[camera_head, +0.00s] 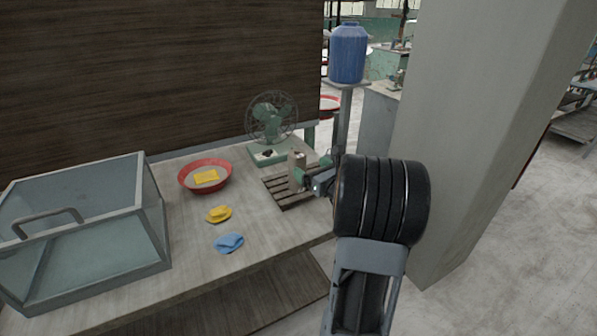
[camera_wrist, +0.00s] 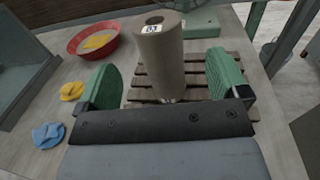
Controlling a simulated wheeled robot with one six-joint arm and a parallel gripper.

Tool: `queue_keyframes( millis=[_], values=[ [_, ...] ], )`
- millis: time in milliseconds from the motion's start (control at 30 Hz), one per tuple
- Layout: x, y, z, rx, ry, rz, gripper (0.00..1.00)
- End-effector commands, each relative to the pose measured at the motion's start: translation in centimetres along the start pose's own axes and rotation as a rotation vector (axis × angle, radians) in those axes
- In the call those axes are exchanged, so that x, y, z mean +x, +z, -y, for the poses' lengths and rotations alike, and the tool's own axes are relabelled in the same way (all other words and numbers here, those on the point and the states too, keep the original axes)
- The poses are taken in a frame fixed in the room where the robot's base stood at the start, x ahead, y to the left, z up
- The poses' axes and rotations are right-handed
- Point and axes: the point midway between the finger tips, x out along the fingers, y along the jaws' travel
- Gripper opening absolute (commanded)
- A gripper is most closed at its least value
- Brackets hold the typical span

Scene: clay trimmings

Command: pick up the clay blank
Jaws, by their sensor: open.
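The clay blank (camera_wrist: 160,62) is a grey-brown upright cylinder with a hole in its top and a small white numbered label. It stands on a slatted wooden rack (camera_wrist: 196,66) on the table. My gripper (camera_wrist: 168,88) is open, with one green finger on each side of the blank and a gap on both sides. In the head view the blank (camera_head: 297,168) shows between the fingers of my gripper (camera_head: 302,180), partly covered by them. The foot of the blank is partly hidden in the wrist view by the dark gripper body.
A red bowl (camera_head: 186,184) holding something yellow, a yellow cloth (camera_head: 219,214) and a blue cloth (camera_head: 229,243) lie left of the rack. A green fan (camera_head: 272,120) stands behind it. A glass case (camera_head: 95,235) fills the table's left. A concrete pillar (camera_head: 470,130) rises at right.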

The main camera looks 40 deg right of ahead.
Motion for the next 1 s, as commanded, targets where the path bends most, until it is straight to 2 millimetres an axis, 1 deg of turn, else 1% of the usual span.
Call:
queue_keyframes(
  millis=[33,100,367,600,700,800,1000],
  values=[
    [0.8,0.0,0.0,0.000,0.001,0.000,0.93],
    [1.5,0.0,-0.1,0.000,0.003,0.000,0.93],
    [3.0,0.0,-0.1,-0.001,0.002,-0.001,0.93],
    [6.1,-0.2,-0.3,-0.001,0.002,-0.001,0.93],
    [7.0,-0.2,-0.2,-0.001,0.002,-0.001,0.93],
    [7.4,-0.2,-0.2,-0.002,0.001,-0.001,0.93],
    [7.5,-0.2,-0.2,-0.002,0.001,-0.001,0.93]
  ],
)
